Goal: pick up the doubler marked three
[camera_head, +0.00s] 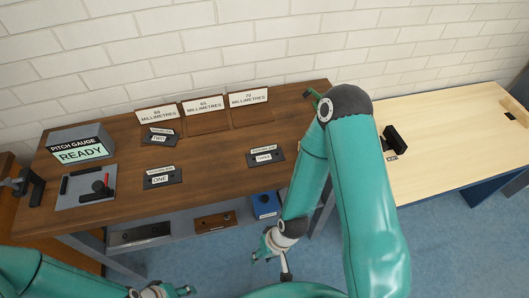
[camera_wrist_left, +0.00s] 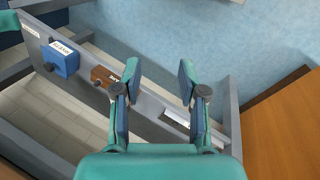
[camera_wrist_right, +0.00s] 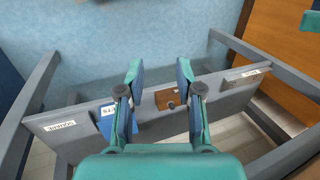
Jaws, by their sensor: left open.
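The doubler marked three (camera_head: 267,158) is a dark plate with white labels, lying flat on the right part of the brown bench top. Doubler one (camera_head: 162,177) lies to its left, and doubler two (camera_head: 160,136) lies farther back. My right gripper (camera_head: 263,246) is below and in front of the bench edge, apart from doubler three; its jaws are open and empty in the right wrist view (camera_wrist_right: 158,72). My left gripper (camera_head: 170,291) is at the bottom edge, partly cut off; the left wrist view shows its jaws (camera_wrist_left: 158,75) open and empty. Neither wrist view shows a doubler.
A pitch gauge box (camera_head: 80,148) reading READY stands at the bench's left end, behind a grey fixture (camera_head: 85,187). Millimetre signs (camera_head: 203,105) stand along the back. A blue box (camera_head: 265,205) and brown block (camera_head: 215,221) sit below the front edge. A pale table (camera_head: 440,150) is at right.

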